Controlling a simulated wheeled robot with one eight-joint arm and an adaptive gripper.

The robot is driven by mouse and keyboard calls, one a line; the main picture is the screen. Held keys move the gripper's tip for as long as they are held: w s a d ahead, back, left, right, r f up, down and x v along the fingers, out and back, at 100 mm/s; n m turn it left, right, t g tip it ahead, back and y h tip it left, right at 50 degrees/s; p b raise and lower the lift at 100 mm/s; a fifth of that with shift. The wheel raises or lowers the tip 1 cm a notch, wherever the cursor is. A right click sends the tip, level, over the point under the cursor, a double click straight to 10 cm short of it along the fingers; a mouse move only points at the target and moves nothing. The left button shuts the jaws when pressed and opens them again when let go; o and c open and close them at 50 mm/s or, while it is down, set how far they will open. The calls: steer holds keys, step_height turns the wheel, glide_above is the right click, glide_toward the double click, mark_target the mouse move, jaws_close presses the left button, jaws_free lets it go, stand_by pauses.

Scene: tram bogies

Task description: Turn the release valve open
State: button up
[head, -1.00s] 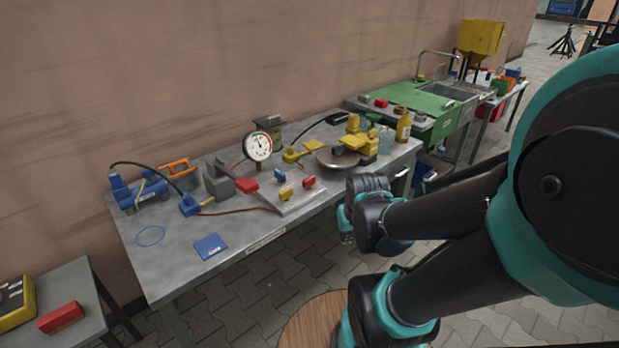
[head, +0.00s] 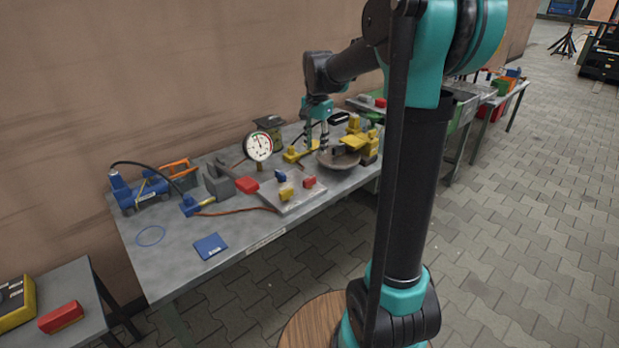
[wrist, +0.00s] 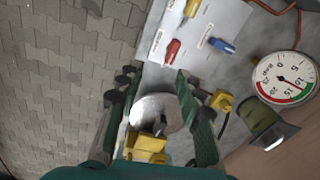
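A pale plate (head: 297,198) on the workbench carries three small coloured handles: blue (head: 280,176), yellow (head: 286,194) and red (head: 310,182). They also show at the top of the wrist view as red (wrist: 172,50), blue (wrist: 222,45) and yellow (wrist: 192,8). Small labels sit beside them, too small to read, so I cannot tell which is the release valve. My gripper (head: 317,142) points down over the back of the bench, right of the plate. In the wrist view its fingers (wrist: 157,82) are apart with nothing held, over a round steel dish (wrist: 152,112).
A dial gauge (head: 258,147) stands behind the plate. A yellow device (head: 358,142) stands beside the dish. A blue pump (head: 137,190) with a hose and a grey vise-like block (head: 218,182) are at left. The bench's front left is mostly clear.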

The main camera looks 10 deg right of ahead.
steer(key=w+a+r+m, duration=0.1)
steer(key=w+r+m, duration=0.1)
steer(key=w, duration=0.2)
glide_toward(309, 178)
steer(key=shift+g, duration=0.3)
step_height(309, 178, down, 9)
steer(key=shift+w+f, duration=0.15)
steer(key=shift+c, duration=0.3)
jaws_close()
